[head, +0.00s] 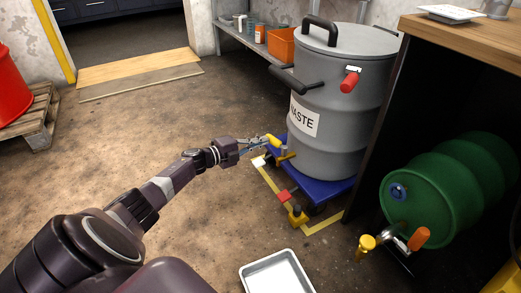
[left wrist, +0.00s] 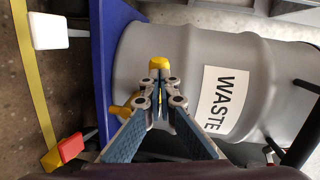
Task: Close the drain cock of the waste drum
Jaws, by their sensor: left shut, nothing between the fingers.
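The grey waste drum (head: 335,125) with a "WASTE" label stands on a blue wheeled dolly (head: 322,190). Its drain cock sits low on the front left side, with a brass body (head: 284,155) and a yellow lever (head: 273,140). My left gripper (head: 262,145) is at the lever, shut and holding nothing. In the left wrist view the shut fingertips (left wrist: 160,82) lie right by the yellow lever (left wrist: 158,63), which shows just beyond them. I cannot tell whether they touch it. The brass body (left wrist: 124,107) is partly hidden behind the fingers. My right gripper is not in view.
A white tray (head: 277,272) is on the floor in front. A red pedal (head: 284,196) sticks out from the dolly.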

